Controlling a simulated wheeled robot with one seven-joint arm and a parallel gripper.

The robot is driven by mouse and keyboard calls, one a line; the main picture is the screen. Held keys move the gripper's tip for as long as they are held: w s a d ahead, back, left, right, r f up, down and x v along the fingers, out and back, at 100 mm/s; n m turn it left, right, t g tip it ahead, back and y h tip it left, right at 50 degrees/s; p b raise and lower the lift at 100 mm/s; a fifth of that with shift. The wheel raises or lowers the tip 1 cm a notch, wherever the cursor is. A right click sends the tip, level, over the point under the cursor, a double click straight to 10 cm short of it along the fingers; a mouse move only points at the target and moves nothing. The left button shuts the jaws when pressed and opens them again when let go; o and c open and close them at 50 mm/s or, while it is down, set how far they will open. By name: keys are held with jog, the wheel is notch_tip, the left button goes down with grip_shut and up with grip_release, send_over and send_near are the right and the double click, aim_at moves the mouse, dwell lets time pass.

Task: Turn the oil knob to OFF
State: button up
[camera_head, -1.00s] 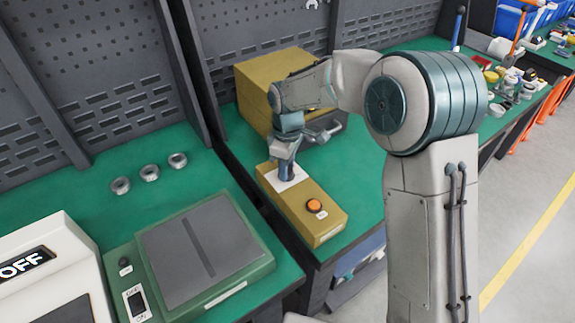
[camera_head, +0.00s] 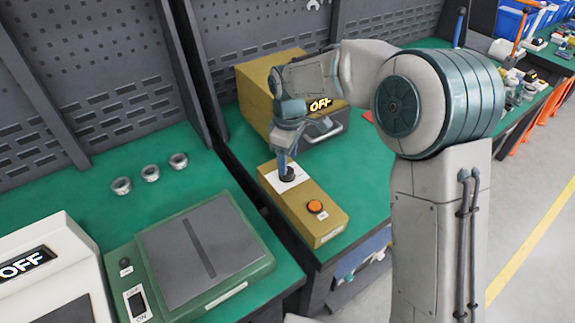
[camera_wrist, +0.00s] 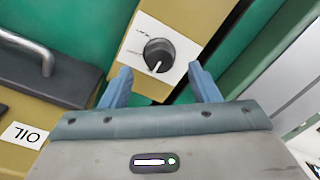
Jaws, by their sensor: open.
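The black oil knob (camera_head: 286,173) sits on a white plate on top of the yellow control box (camera_head: 327,228). In the wrist view the knob (camera_wrist: 158,55) shows a white pointer line, and the small print on its plate is too blurred to read. My gripper (camera_wrist: 161,78) is open, with its two blue fingers apart and nothing between them; the knob lies just beyond the fingertips. In the head view my gripper (camera_head: 283,160) is over the knob. A larger yellow box (camera_head: 255,90) behind has a display (camera_head: 320,104) reading OFF.
The orange button (camera_head: 315,206) is on the near end of the control box. Three metal rings (camera_head: 150,172) and a green-framed device (camera_head: 205,250) are on the left bench.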

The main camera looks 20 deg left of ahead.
aim_at(288, 169)
notch_tip(288, 169, up, 10)
jog(key=shift+w, duration=0.15)
jog(key=shift+r, duration=0.1)
dwell(0.4)
